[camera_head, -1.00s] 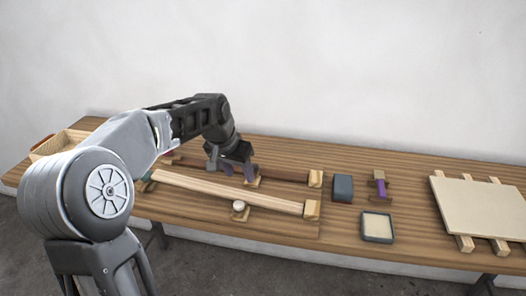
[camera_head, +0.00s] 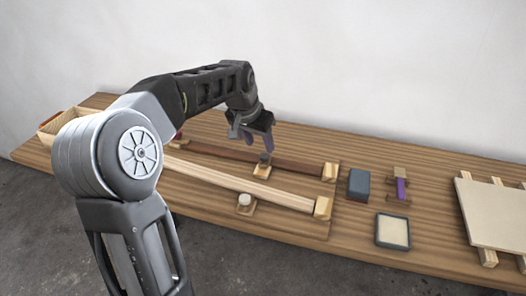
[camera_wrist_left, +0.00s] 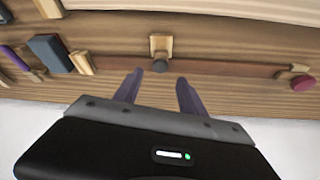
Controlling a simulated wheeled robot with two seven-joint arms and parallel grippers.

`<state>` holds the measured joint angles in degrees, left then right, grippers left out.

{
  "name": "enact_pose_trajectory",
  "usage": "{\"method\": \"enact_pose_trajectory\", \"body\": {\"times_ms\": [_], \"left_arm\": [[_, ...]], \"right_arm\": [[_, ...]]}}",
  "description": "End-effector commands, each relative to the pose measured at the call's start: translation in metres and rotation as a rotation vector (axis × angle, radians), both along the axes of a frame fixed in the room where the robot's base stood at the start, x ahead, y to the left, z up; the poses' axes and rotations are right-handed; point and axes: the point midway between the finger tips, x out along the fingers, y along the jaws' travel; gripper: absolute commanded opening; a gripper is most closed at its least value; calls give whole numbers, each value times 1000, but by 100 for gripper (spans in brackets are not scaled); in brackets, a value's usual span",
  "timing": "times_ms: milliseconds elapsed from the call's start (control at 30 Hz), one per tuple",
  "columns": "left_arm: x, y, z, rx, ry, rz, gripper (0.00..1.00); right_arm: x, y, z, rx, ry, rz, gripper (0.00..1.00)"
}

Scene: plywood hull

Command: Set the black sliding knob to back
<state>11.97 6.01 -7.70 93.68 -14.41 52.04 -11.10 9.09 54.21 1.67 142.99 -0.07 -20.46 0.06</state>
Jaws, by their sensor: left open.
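The black sliding knob (camera_head: 264,158) is a short dark cylinder on a small pale wood carrier at the dark brown rail (camera_head: 292,165). The knob also shows in the left wrist view (camera_wrist_left: 160,66), just beyond the fingertips. My left gripper (camera_head: 260,141) is open and empty, raised behind and above the knob, apart from it. In the left wrist view its two purple-grey fingers (camera_wrist_left: 158,80) are spread, with the knob roughly in line with the gap. My right gripper is not in view.
A paler rail with a white knob (camera_head: 245,198) lies in front. A red knob (camera_wrist_left: 303,83) sits near one rail end. A blue-grey block (camera_head: 359,184), a purple-banded piece (camera_head: 401,188), a square tray (camera_head: 393,246) and a board (camera_head: 497,213) stand to the right.

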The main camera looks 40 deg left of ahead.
Motion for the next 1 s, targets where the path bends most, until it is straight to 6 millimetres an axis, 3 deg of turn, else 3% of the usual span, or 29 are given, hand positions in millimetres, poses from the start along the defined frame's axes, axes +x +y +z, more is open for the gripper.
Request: {"method": "enact_pose_trajectory", "body": {"times_ms": [300,700,1000], "left_arm": [[17,2,-44,-2,4,1,48],[21,2,-53,0,1,1,48],[21,2,-53,0,0,1,24]], "right_arm": [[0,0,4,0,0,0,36],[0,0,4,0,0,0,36],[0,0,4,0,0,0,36]]}}
